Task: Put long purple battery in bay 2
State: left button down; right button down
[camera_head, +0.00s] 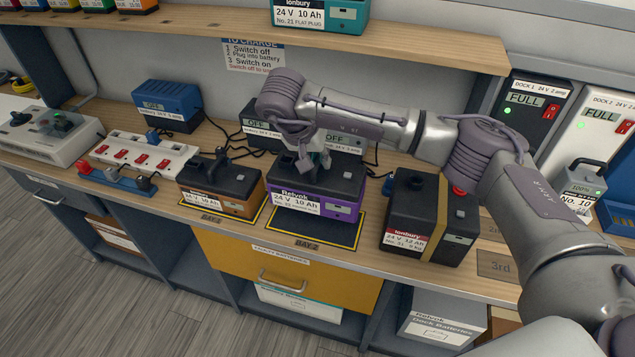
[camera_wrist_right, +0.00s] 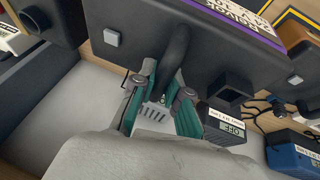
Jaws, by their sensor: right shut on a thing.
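The long purple battery (camera_head: 316,196) has a black top, purple sides and a white label reading Relvok, 24 V 10 Ah. It is over the back part of the bay 2 mat (camera_head: 318,233); the front strip of the mat shows bare. I cannot tell whether the battery touches the mat. My right gripper (camera_head: 318,163) is shut on the battery's handle. In the right wrist view the teal fingers (camera_wrist_right: 164,98) close around the black handle (camera_wrist_right: 175,55), with the purple label side (camera_wrist_right: 235,22) beyond. My left gripper is not in view.
An orange battery (camera_head: 221,190) stands in bay 1, close on the left. A black battery with a yellow strip (camera_head: 432,217) stands on the right. Chargers, including a blue one (camera_head: 168,106), and cables are behind. A red-switched power strip (camera_head: 143,153) is farther left.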

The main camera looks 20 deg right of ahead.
notch_tip(320, 180, down, 3)
jog(key=shift+w+a+f+p, duration=0.1)
jog(key=shift+f+p, duration=0.1)
jog(key=shift+p, duration=0.2)
jog(key=shift+f+p, duration=0.5)
jog(key=shift+f, duration=1.75)
jog(key=c, duration=1.2)
grip_release()
jog(key=shift+f, duration=0.1)
jog(key=shift+s, duration=0.2)
